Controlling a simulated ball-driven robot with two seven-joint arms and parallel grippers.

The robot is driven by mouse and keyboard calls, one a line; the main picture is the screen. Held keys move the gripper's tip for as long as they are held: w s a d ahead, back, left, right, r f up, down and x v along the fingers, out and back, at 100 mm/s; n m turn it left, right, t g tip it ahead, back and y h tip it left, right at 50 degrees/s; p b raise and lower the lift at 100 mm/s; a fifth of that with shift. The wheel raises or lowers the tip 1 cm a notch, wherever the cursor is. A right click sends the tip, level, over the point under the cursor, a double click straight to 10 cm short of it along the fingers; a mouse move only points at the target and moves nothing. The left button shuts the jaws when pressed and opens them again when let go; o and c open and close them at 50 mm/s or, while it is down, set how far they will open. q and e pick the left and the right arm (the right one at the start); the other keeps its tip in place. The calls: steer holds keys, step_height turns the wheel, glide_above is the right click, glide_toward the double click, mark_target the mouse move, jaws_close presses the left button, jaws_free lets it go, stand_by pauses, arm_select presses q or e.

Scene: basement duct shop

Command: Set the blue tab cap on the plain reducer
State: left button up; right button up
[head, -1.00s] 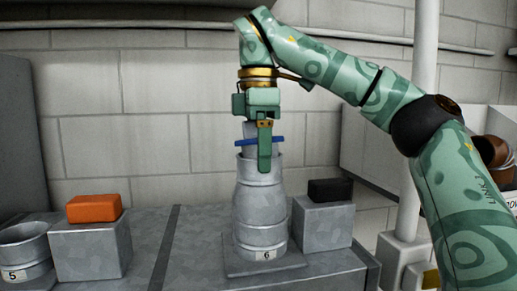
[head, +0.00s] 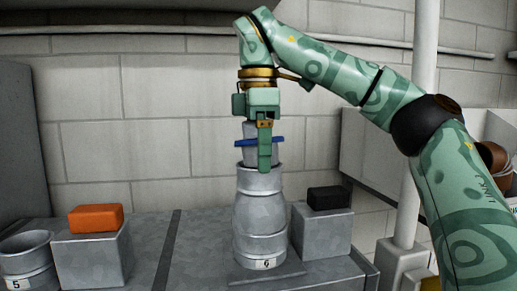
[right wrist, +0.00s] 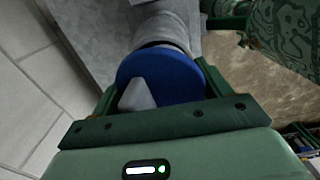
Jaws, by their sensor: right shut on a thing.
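The blue tab cap (head: 260,142) is held in my right gripper (head: 264,165), which is shut on it. Its blue disc lies about level, with grey parts above and below it. In the right wrist view the blue disc (right wrist: 178,75) shows a pale grey tab (right wrist: 137,95). Below is the grey metal reducer (head: 258,215), upright, narrower at the top, with a small number tag low on its front. The blue disc is above the reducer's rim with a gap between. A finger hides part of the rim. My left gripper is in neither view.
An orange block (head: 96,218) on a metal box and an open duct piece tagged 5 (head: 25,258) stand left. A black block (head: 329,198) on another metal box stands close right.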

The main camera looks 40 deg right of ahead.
steer(key=shift+w+p, duration=0.3)
steer(key=shift+p, duration=0.05)
stand_by(0.5)
steer(key=shift+f+b, duration=1)
steer(key=shift+f, duration=0.25)
stand_by(0.3)
steer(key=o, duration=1.3)
steer(key=shift+c, duration=0.2)
step_height(320, 180, up, 3)
steer(key=shift+f+p, duration=0.1)
steer(key=shift+p, duration=1)
steer(key=shift+r, duration=4.15)
